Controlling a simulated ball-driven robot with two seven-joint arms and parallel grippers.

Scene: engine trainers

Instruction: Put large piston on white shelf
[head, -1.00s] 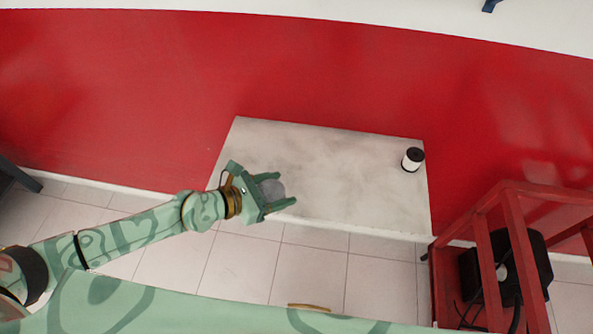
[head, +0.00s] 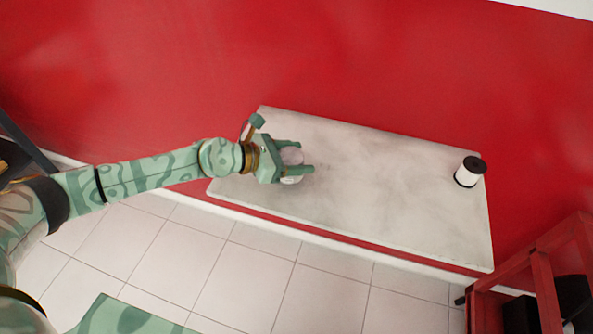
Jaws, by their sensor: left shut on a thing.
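My left gripper (head: 305,158) is shut on a pale grey, round-topped piston (head: 291,157), which shows between its two green fingers. The gripper and piston are over the left part of the white shelf (head: 385,195). I cannot tell whether the piston touches the shelf surface. The fingers hide part of its sides. My right gripper is not in view.
A white cylinder with a black top (head: 468,172) stands near the right end of the shelf. The middle of the shelf is clear. A red wall (head: 330,60) rises behind it. A red metal frame (head: 545,270) stands at the lower right.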

